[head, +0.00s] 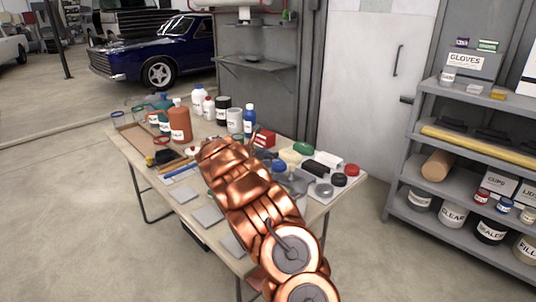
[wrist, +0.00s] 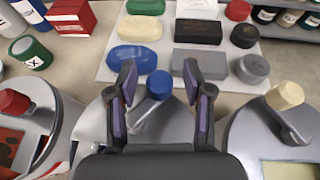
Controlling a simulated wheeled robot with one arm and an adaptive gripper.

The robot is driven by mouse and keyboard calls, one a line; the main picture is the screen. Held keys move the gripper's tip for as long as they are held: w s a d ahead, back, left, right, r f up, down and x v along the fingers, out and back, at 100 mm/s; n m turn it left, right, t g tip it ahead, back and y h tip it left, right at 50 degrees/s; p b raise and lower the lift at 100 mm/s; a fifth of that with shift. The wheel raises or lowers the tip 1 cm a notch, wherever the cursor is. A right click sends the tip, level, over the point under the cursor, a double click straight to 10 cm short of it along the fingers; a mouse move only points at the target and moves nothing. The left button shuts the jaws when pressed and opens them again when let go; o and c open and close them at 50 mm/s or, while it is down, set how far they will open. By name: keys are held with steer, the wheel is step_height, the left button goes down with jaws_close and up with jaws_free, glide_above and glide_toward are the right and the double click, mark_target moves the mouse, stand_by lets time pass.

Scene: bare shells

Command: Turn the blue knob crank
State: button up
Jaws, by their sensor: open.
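In the wrist view, the blue knob (wrist: 159,84) sits at the end of a short grey crank arm (wrist: 143,111) on a grey rounded housing (wrist: 92,125). My gripper (wrist: 160,76) is open, with its two dark fingers on the left and right of the blue knob. A gap shows between the knob and each finger, so neither appears to touch it. The crank arm slants from the knob down and left. The housing's lower part is hidden behind my gripper. In the head view, my copper arm hides the gripper and the crank.
A red-knob crank (wrist: 14,102) stands to the left and a cream-knob crank (wrist: 285,96) to the right. Behind lies a white mat (wrist: 161,59) with coloured blocks, including a blue oval (wrist: 131,58). Bottles and cans crowd the far side of the table (head: 146,160).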

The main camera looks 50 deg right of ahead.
steer(key=v, duration=1)
steer(key=shift+a+r, duration=0.15)
steer(key=shift+a, duration=0.15)
steer(key=shift+a+r, duration=0.25)
steer(key=shift+a, duration=0.4)
steer(key=shift+s, duration=0.15)
